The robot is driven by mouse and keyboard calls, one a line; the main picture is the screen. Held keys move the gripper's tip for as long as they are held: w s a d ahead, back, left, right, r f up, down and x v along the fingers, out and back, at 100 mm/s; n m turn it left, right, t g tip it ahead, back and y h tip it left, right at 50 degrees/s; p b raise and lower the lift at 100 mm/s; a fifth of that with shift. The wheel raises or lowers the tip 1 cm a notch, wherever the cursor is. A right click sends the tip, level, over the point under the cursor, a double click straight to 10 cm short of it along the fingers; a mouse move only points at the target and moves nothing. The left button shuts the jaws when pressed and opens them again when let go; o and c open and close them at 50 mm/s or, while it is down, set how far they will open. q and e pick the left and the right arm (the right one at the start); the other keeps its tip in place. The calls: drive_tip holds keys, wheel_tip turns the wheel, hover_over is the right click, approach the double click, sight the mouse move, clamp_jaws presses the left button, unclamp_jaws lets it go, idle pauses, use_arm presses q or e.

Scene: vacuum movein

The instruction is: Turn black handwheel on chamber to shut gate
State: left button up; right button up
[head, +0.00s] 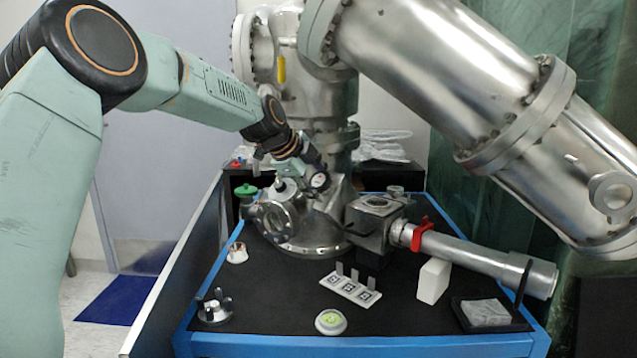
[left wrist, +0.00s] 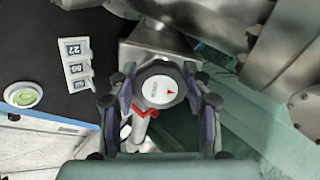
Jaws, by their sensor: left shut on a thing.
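The black handwheel (left wrist: 160,86) shows in the left wrist view as a dark rim around a white face with a red mark. In the head view its face (head: 319,181) shows small beside the metal chamber (head: 308,232). My left gripper (left wrist: 160,100) has its fingers on either side of the handwheel and is shut on it. In the head view the left gripper (head: 305,172) is small and partly merges with the metal behind. The gate itself is not visible to me. My right gripper does not show.
A blue-edged table with a black top (head: 270,308) carries a metal valve block (head: 376,212), a red clamp (head: 420,234), a long tube (head: 480,258), a white block (head: 433,280) and marker tags (head: 350,288). A large steel pipe (head: 450,75) hangs over the right.

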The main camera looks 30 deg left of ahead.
use_arm(q)
drive_tip(key=shift+f, duration=0.15)
drive_tip(key=o, duration=1.2)
drive_tip(key=shift+c, duration=0.2)
drive_tip(key=shift+r, duration=0.2)
drive_tip(key=v, duration=1.2)
drive_tip(key=shift+s+f, duration=0.1)
drive_tip(key=shift+f, duration=0.1)
